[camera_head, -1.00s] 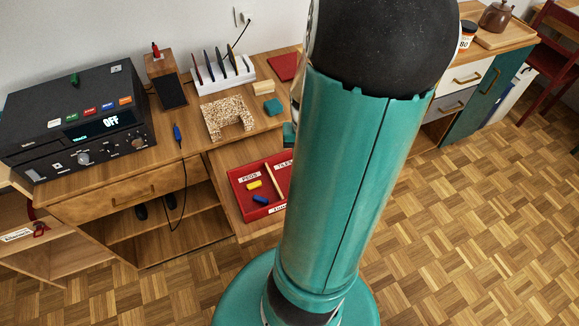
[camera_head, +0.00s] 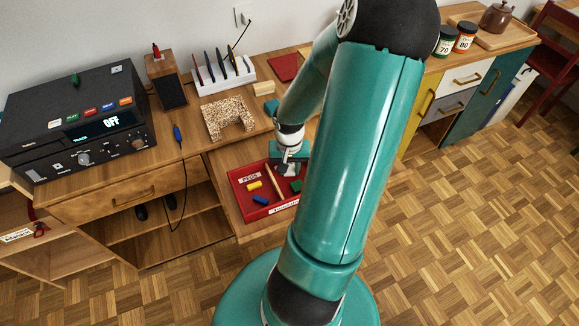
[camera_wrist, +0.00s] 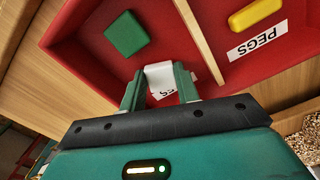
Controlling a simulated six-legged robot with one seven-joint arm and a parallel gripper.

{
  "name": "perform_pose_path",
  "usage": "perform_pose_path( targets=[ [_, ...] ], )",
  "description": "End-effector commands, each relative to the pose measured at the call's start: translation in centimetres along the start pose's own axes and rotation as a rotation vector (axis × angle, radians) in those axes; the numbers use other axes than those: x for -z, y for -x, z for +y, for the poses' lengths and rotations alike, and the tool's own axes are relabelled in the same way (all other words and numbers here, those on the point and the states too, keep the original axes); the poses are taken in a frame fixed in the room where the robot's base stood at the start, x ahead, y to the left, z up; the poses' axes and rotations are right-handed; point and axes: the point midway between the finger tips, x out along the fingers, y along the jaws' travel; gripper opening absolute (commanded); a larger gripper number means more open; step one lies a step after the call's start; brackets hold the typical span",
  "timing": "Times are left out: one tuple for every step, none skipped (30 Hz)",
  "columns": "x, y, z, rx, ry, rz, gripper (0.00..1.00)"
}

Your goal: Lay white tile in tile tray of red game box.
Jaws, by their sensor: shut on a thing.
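The red game box (camera_head: 237,197) lies open in a pulled-out drawer, with a wooden divider (camera_wrist: 201,38) splitting it. One side has a yellow peg (camera_wrist: 256,14) and a PEGS label (camera_wrist: 258,40). The other side, the tile tray, has a green tile (camera_wrist: 126,34) and a partly hidden label ending in "ES" (camera_wrist: 166,93). My gripper (camera_wrist: 158,78) is shut on the white tile (camera_wrist: 159,70), over the tile tray beside its label. I cannot tell whether the tile touches the tray floor. In the head view my gripper (camera_head: 287,168) is over the box's far right part.
A blue peg (camera_head: 261,200) lies in the pegs side. On the desk are a speckled U-shaped block (camera_head: 228,117), a white rack (camera_head: 223,78) and a black device (camera_head: 80,120). The drawer's wooden floor (camera_head: 228,160) is bare behind the box.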

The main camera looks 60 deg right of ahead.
Motion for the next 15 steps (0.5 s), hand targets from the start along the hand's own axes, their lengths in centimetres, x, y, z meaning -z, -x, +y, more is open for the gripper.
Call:
perform_pose_path(
  targets=[
    [0.0, -0.02, 0.01, 0.0, 0.0, 0.0, 0.07],
    [-0.01, -0.07, -0.01, 0.0, 0.0, 0.0, 0.07],
    [-0.01, -0.19, -0.03, 0.0, 0.001, 0.0, 0.07],
    [0.0, -0.27, -0.02, 0.0, 0.0, 0.0, 0.07],
    [0.0, -0.35, 0.0, 0.0, 0.0, 0.0, 0.07],
    [0.02, -0.3, 0.04, 0.0, -0.001, 0.001, 0.39],
    [0.02, -0.3, 0.04, 0.0, -0.001, 0.001, 0.45],
    [0.02, -0.29, 0.04, 0.0, -0.001, 0.001, 0.51],
    [0.01, -0.29, 0.04, 0.0, -0.001, 0.0, 0.53],
    [0.01, -0.29, 0.03, 0.0, -0.001, 0.0, 0.53],
    [0.01, -0.29, 0.03, 0.0, -0.001, 0.0, 0.53],
    [0.01, -0.29, 0.03, 0.0, -0.001, 0.0, 0.53],
    [0.01, -0.29, 0.03, 0.0, -0.001, 0.0, 0.53],
    [0.01, -0.29, 0.03, 0.0, 0.0, 0.0, 0.53],
    [0.01, -0.28, 0.03, 0.0, 0.0, 0.0, 0.53]
  ],
)
